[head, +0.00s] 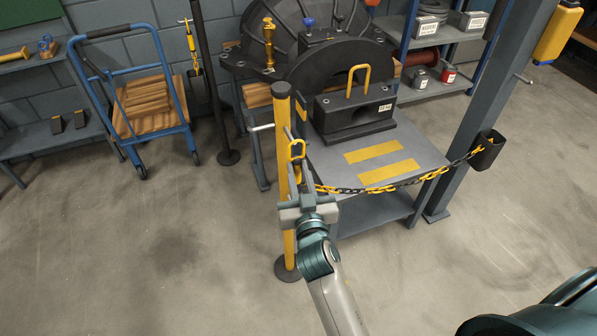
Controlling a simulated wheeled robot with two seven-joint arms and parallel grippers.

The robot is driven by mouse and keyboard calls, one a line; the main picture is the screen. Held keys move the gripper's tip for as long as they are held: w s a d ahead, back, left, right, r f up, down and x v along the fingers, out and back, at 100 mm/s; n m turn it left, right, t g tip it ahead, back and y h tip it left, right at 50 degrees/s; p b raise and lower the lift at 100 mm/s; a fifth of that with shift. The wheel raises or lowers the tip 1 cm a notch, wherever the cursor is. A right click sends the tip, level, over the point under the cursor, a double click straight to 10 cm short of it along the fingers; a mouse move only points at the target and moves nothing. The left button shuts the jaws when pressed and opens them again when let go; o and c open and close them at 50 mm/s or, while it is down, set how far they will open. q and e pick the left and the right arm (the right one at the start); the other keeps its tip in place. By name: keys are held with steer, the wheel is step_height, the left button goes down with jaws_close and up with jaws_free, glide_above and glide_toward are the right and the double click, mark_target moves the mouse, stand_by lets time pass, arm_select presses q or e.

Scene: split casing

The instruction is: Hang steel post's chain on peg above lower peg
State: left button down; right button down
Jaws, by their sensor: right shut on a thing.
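The steel post (462,100) is the grey column at the right, with a dark pocket (487,152) on its side. Its black and yellow chain (400,184) sags from there leftward to my right gripper (301,176). The gripper is shut on the chain's end, and a yellow end link (296,150) sticks up above the fingers. The link is in front of or beside a yellow post (282,125); I cannot tell whether they touch. A pale peg (262,127) juts left from the yellow post near its top. No lower peg can be made out. My left gripper is out of view.
A grey table (420,150) with yellow stripes carries a dark block (345,112) with a yellow handle, right behind the chain. A blue cart (160,55) and a black pole (204,70) stand at the left.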

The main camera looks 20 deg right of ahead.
mark_target(294, 167)
steer(key=shift+w, duration=0.1)
stand_by(0.3)
steer(key=shift+w, duration=0.7)
steer(key=shift+w+a, duration=0.1)
steer(key=shift+w, duration=0.9)
steer(key=shift+w+f, duration=0.1)
